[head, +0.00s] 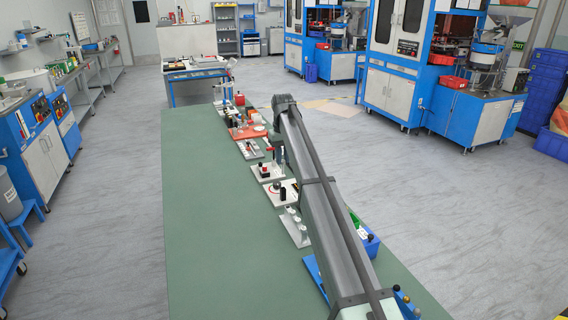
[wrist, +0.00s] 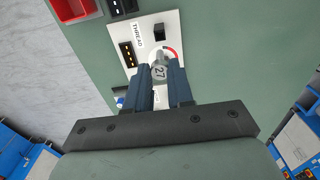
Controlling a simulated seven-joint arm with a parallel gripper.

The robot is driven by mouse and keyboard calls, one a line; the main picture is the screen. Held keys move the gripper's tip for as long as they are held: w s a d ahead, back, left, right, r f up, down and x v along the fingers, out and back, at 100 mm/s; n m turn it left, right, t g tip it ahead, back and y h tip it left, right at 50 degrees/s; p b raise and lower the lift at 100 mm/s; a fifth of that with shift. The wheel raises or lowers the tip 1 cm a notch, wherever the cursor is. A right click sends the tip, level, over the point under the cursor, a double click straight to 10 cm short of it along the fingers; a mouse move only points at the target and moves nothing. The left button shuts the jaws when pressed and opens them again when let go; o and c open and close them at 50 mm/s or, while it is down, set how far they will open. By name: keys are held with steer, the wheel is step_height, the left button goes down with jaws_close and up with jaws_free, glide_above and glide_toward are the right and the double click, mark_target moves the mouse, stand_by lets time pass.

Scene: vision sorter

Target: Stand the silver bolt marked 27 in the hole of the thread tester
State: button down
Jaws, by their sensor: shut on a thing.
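In the wrist view my gripper (wrist: 164,72) is shut on the silver bolt (wrist: 159,71), whose round head marked 27 faces the camera between the two blue-grey fingers. The bolt's shank is hidden below its head. The thread tester (wrist: 138,37) is a pale plate lettered THREAD, with a black block, a dark slotted part and a red arc. The bolt head appears over this plate, close to the red arc. The hole is hidden, so I cannot tell whether the bolt is in it or above it.
A red tray (wrist: 75,8) and a black part lie beyond the tester in the wrist view. The head view shows a row of small stations on the green table (head: 205,230), including an orange-red one (head: 247,131). The table's left side is clear.

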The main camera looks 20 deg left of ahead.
mark_target(283, 173)
steer(key=shift+s+f, duration=0.1)
steer(key=shift+f, duration=0.05)
steer(key=shift+f, duration=2.8)
steer(key=shift+f, duration=1.75)
steer(key=c, duration=0.5)
jaws_free()
steer(key=shift+r, duration=0.1)
steer(key=shift+r, duration=3.9)
